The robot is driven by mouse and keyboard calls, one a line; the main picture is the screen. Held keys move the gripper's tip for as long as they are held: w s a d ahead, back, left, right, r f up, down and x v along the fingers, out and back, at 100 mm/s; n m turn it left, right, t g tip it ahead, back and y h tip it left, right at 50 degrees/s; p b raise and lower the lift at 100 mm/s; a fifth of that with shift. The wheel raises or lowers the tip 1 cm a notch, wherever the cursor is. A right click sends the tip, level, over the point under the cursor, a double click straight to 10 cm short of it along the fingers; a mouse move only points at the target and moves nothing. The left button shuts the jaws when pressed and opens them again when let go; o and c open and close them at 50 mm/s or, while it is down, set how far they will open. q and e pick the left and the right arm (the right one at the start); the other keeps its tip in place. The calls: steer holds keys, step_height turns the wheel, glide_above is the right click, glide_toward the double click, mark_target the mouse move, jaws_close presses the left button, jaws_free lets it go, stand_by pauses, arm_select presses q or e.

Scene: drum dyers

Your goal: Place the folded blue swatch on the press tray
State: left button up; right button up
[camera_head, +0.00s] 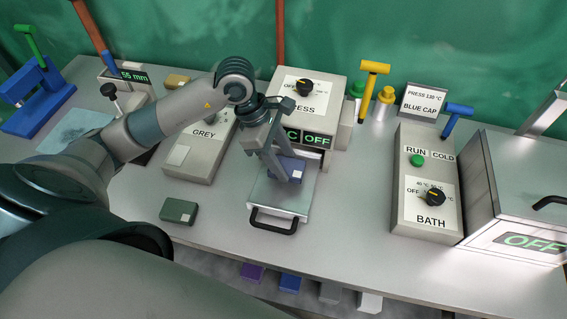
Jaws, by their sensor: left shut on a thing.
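The folded blue swatch (292,168) is a small blue block with a pale label. It is at the far part of the press tray (284,197), a flat silver plate with a black front handle. My left gripper (282,175) reaches down over the tray and is shut on the swatch. The fingers hide part of the swatch, and I cannot tell whether it touches the tray. The press (322,96) stands just behind, with a dial at OFF and a green OFF display. My right gripper is not in view.
A dark green folded swatch (179,211) lies left of the tray. The GREY box (199,150) stands left of the press. The BATH control box (424,190) and a large metal bath (518,190) stand at the right. Bench between tray and BATH box is clear.

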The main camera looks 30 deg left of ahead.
arm_select(q)
step_height(320, 180, down, 2)
steer(key=shift+f+p, duration=0.15)
steer(key=shift+p, duration=0.3)
steer(key=shift+f, duration=0.1)
steer(key=shift+f, duration=0.15)
steer(key=o, duration=1)
steer(key=shift+o, duration=0.2)
